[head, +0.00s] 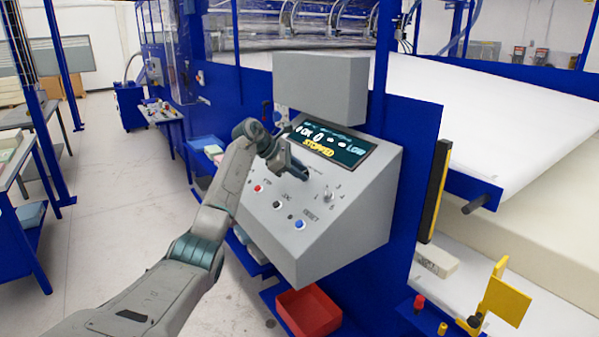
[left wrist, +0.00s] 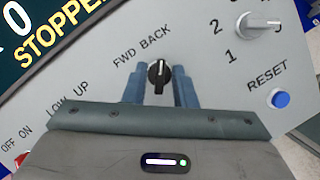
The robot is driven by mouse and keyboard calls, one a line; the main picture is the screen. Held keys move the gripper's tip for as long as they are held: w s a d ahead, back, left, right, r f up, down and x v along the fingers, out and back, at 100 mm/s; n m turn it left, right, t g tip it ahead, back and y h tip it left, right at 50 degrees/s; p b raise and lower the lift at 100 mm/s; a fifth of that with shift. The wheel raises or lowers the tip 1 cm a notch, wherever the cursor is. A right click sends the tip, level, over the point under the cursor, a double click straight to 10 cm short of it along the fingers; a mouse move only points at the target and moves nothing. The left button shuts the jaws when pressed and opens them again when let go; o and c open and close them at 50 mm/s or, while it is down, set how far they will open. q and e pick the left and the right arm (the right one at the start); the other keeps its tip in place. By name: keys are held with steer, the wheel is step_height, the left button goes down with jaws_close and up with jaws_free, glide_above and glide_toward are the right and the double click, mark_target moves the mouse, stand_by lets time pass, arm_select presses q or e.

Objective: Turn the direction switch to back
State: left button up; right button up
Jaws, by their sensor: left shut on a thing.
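The direction switch (left wrist: 159,76) is a black knob on the grey panel, below the FWD BACK lettering (left wrist: 142,48) in the left wrist view. Its white mark points up in that picture, toward the word BACK. My left gripper (left wrist: 160,88) has one blue finger on each side of the knob and is shut on it. In the head view my left gripper (head: 303,173) reaches the panel just below the display, and its fingers hide the switch. My right gripper is in neither view.
The sloped grey control box (head: 345,215) has a display (head: 332,142) reading STOPPED. A numbered selector knob (head: 328,196) and a blue RESET button (head: 299,224) are to the right. A red bin (head: 308,312) is below. A blue machine frame (head: 413,130) stands behind.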

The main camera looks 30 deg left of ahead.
arm_select(q)
steer(key=shift+m, duration=0.3)
steer(key=o, duration=0.6)
steer(key=shift+o, duration=0.2)
steer(key=shift+a, duration=0.1)
